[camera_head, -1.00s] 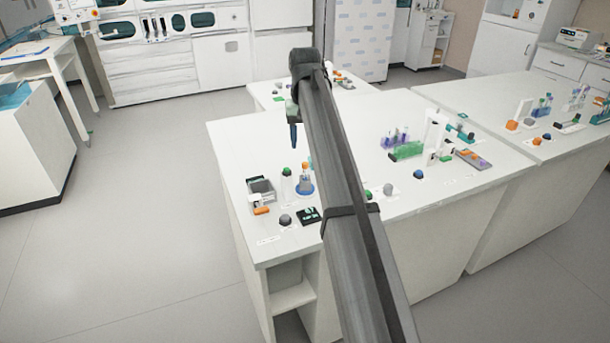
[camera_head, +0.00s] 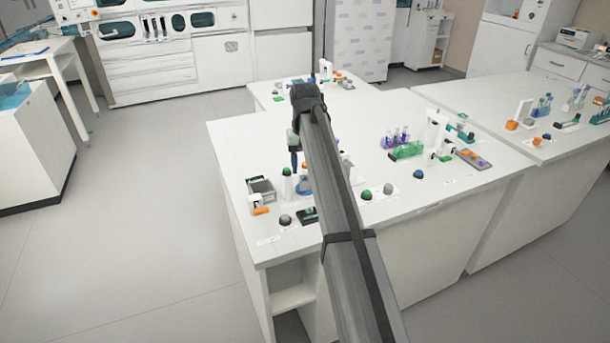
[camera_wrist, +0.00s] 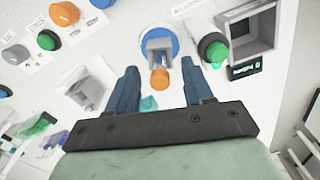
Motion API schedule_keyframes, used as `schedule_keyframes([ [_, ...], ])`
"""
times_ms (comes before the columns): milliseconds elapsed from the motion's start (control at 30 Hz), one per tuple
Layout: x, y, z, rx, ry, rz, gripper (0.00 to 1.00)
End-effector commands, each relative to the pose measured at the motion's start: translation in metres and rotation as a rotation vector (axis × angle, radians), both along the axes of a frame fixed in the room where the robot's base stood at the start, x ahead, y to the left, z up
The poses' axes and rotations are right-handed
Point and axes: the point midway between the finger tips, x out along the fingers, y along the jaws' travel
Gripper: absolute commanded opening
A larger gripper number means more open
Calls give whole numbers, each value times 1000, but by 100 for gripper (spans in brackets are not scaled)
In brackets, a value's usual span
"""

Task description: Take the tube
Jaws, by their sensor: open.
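An orange-capped tube (camera_wrist: 159,79) stands in a grey holder (camera_wrist: 157,46) on a round blue base (camera_wrist: 175,47) in the wrist view. The tube's body is mostly hidden below its cap. My gripper (camera_wrist: 159,66) is open, with one dark blue finger on each side of the cap and a gap on both sides. In the head view my gripper (camera_head: 294,157) is above the bench, over the blue base (camera_head: 303,190). There, my gripper and arm hide most of the tube and holder.
A green-capped item (camera_wrist: 212,49) stands close to the right finger, beside a grey open bin (camera_wrist: 259,31). A dark display (camera_wrist: 246,68) is near it. Orange, blue and green knobs sit to the left.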

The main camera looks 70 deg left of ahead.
Motion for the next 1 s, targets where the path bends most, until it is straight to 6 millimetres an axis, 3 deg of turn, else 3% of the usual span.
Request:
schedule_keyframes([
  [67,0,0,0,0,0,0,48],
  [533,0,0,0,0,0,0,4],
  [833,0,0,5,0,0,0,4],
  [1000,0,1,27,2,-1,0,4],
])
